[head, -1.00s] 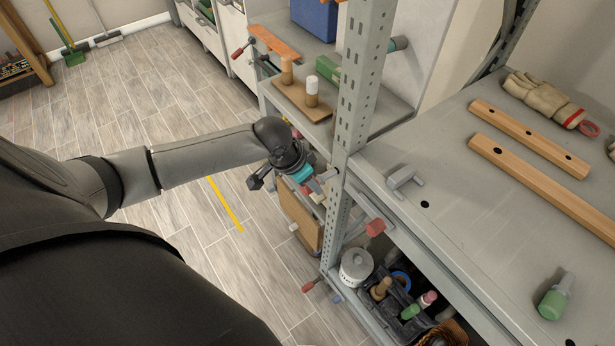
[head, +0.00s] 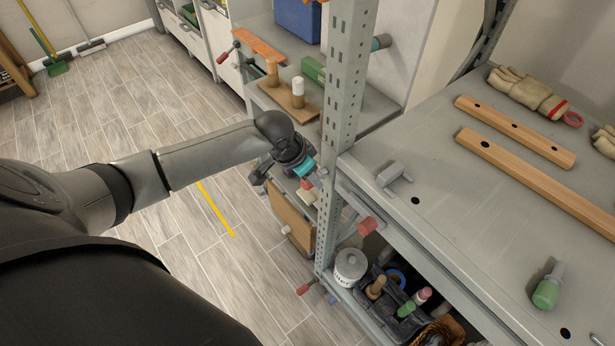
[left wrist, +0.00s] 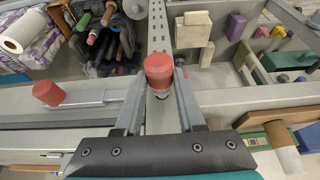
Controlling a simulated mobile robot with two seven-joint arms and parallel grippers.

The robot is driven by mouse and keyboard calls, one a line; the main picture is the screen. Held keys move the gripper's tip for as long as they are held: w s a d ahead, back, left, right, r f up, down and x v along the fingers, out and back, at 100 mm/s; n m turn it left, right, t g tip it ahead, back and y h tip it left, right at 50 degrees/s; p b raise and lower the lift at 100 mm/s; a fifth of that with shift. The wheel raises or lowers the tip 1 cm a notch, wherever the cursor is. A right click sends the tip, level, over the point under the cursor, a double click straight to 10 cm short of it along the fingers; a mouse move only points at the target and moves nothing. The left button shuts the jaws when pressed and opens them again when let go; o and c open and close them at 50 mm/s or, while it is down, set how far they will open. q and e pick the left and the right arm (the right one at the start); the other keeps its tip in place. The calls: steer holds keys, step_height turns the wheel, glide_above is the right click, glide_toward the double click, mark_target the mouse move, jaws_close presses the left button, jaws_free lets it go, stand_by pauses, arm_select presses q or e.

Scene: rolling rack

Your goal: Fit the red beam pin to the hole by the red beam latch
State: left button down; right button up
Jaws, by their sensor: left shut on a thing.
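My left gripper (head: 306,176) is beside the rack's upright post, at the beam's left end. In the left wrist view its fingers (left wrist: 158,95) are shut on the red beam pin (left wrist: 158,70), whose round red head stands up between them. The pin's lower end and the hole are largely hidden, so I cannot tell whether it is inserted. The red beam latch (left wrist: 46,93) has a red knob on a grey bar along the beam, left of the pin; in the head view the latch (head: 367,224) hangs on the beam front. My right gripper is not in view.
The perforated upright post (head: 345,90) stands right beside my left gripper. The grey shelf (head: 450,190) holds wooden bars (head: 515,130), a glove and a green-handled tool (head: 548,288). Below are a white tub (head: 350,268) and a dark tool caddy. Open floor lies left.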

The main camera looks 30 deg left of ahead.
arm_select(q)
steer(key=shift+w+d, duration=0.35)
steer(key=shift+w, duration=0.55)
steer(key=shift+c, duration=2.2)
jaws_free()
steer(key=shift+r, duration=0.15)
steer(key=p+v, duration=0.2)
steer(key=v, duration=1.3)
steer(key=shift+d, duration=0.1)
